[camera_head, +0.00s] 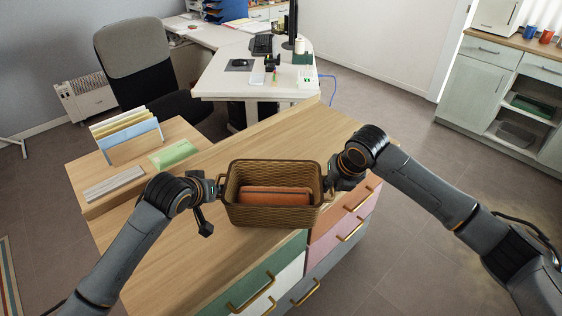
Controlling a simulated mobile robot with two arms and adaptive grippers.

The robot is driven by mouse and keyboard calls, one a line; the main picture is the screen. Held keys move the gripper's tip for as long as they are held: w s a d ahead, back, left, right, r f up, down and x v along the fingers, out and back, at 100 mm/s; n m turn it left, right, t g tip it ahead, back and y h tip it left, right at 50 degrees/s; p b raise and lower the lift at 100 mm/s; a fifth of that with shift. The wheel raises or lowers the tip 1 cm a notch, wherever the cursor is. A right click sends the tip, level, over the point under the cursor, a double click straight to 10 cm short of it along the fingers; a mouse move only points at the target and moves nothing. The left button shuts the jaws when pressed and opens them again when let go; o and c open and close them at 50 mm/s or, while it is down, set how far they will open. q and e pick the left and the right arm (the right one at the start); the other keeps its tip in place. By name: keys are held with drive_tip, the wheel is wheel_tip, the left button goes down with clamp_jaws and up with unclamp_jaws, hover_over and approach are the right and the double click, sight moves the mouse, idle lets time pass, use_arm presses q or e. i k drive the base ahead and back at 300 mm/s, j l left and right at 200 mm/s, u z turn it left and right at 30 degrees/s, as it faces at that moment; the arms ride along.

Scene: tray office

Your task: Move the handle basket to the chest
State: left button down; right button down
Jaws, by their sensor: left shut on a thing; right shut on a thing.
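The handle basket (270,215) is brown and woven, upright, with a reddish-brown item (274,196) lying inside. It is over the wooden top of the chest (180,262), close to the drawer-side edge. I cannot tell whether its base touches the top. The chest has green, white, orange, pink and grey drawer fronts with brass handles. My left gripper (216,188) is shut on the basket's left end. My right gripper (329,183) is shut on its right end. The fingertips are partly hidden by the wrists and the basket.
A file holder (130,142) with folders, a green pad (173,153) and a grey keyboard-like item (114,184) are on the chest's left part. A white desk (225,78) and an office chair (140,60) stand behind. The chest top behind the basket is clear.

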sight(325, 156)
drive_tip(key=i+l, duration=1.05)
